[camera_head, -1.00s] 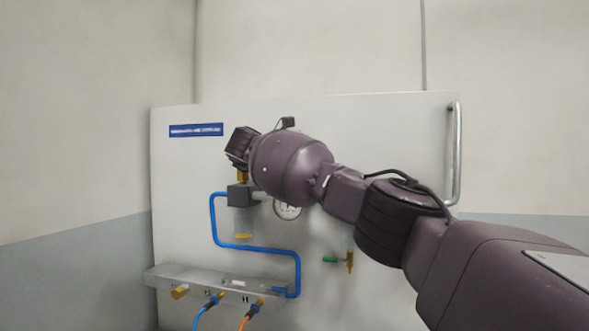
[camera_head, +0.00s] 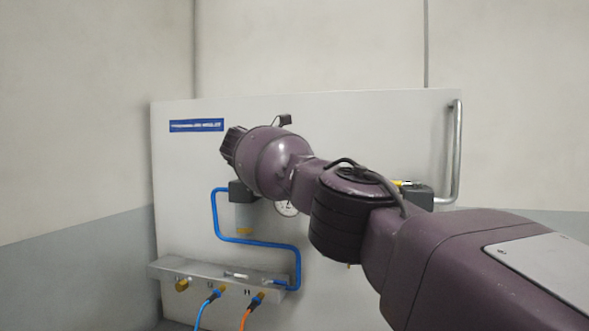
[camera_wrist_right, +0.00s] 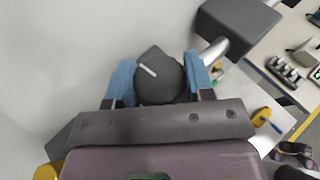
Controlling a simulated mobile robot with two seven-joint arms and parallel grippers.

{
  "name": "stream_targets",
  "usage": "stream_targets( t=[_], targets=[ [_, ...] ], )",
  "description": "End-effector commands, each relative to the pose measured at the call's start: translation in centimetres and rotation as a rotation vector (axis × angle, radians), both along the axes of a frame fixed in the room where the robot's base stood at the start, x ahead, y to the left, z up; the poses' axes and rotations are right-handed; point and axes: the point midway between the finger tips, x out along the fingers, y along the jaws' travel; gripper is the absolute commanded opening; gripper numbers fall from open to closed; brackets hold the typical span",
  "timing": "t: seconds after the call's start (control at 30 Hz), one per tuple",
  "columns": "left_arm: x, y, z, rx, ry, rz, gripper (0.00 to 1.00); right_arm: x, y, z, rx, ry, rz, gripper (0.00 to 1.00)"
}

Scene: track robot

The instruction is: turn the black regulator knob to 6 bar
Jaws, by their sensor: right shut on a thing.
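In the right wrist view the black regulator knob (camera_wrist_right: 154,88), with a white pointer line on its top, sits between the two blue fingers of my right gripper (camera_wrist_right: 160,76). The fingers are shut on it, one on each side. The pointer line slants toward the upper left. In the head view my right wrist hides the knob and the fingertips. The dark regulator body (camera_head: 240,191) shows just below my wrist. The pressure gauge (camera_head: 286,209) is mostly covered by my arm, and its reading cannot be made out. My left gripper is not in view.
The pale panel (camera_head: 190,160) carries a blue hose (camera_head: 218,215) and a metal ledge (camera_head: 205,271) with brass fittings and blue and orange hoses. A dark block (camera_head: 418,196) shows behind my arm.

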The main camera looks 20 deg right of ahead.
Motion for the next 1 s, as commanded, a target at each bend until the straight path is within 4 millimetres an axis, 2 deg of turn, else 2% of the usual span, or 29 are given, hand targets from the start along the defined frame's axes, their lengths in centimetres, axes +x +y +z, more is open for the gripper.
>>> stream_targets(
  t=[0.43, 0.47, 0.6, 0.87, 1.0],
  targets=[
    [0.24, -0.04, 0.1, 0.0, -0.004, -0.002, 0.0, 0.0, 0.0, -0.15, 0.001, 0.003, -0.002, 0.24],
    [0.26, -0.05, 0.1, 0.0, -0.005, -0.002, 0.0, 0.0, 0.0, -0.16, 0.001, 0.003, -0.002, 0.53],
    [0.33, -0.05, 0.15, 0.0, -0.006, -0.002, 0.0, 0.01, 0.0, -0.13, 0.0, 0.003, -0.002, 0.74],
    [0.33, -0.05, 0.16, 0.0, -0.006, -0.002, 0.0, 0.0, 0.04, -0.05, 0.0, 0.002, -0.001, 0.74],
    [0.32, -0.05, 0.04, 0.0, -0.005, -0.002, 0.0, -0.22, 0.76, 0.27, 0.0, 0.0, -0.001, 0.74]
  ],
)
